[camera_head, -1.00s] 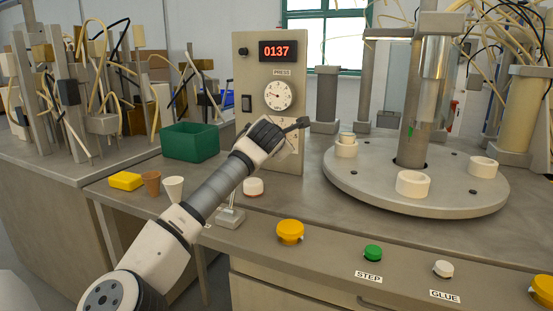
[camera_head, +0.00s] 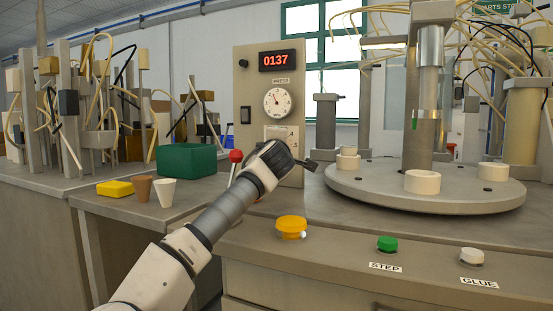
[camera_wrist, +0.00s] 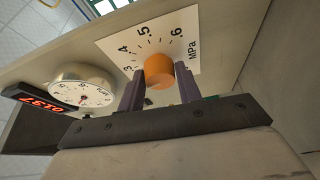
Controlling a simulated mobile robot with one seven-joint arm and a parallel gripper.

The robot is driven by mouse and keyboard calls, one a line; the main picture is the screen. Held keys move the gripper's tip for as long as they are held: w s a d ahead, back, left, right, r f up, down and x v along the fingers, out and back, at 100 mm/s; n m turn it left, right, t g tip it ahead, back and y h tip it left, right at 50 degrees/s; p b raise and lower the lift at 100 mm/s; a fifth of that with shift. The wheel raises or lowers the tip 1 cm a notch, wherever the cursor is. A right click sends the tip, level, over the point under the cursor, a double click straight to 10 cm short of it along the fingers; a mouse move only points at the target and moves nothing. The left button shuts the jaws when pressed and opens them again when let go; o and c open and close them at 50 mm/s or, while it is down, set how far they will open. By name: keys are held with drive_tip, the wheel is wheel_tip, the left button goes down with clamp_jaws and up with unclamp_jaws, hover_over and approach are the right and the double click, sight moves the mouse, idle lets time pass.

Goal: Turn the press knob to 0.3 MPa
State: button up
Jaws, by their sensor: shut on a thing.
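The orange press knob (camera_wrist: 159,70) sits on a white scale plate (camera_wrist: 122,47) printed with .3, .4, .5, .6 and MPa. My gripper (camera_wrist: 160,84) is shut on the knob, with one dark finger on each side. No pointer mark on the knob can be made out. In the head view my gripper (camera_head: 272,168) is at the lower part of the panel and hides the knob. The round press gauge (camera_head: 277,102) is above it and also shows in the wrist view (camera_wrist: 82,89).
A red-balled lever (camera_head: 236,156) stands close left of my gripper. A green bin (camera_head: 187,160), a yellow block (camera_head: 115,188) and two cups stand further left. The round turntable (camera_head: 430,197) is to the right. Yellow, green and white buttons line the front edge.

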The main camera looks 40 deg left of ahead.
drive_tip(key=shift+m+t+b, duration=0.3)
drive_tip(key=shift+m+b, duration=0.15)
drive_tip(key=shift+m, duration=0.15)
drive_tip(key=o, duration=1)
drive_tip(key=v, duration=1.3)
drive_tip(key=shift+s+d+f+b, duration=0.1)
drive_tip(key=shift+s+d+b, duration=0.15)
drive_tip(key=shift+d+b, duration=0.1)
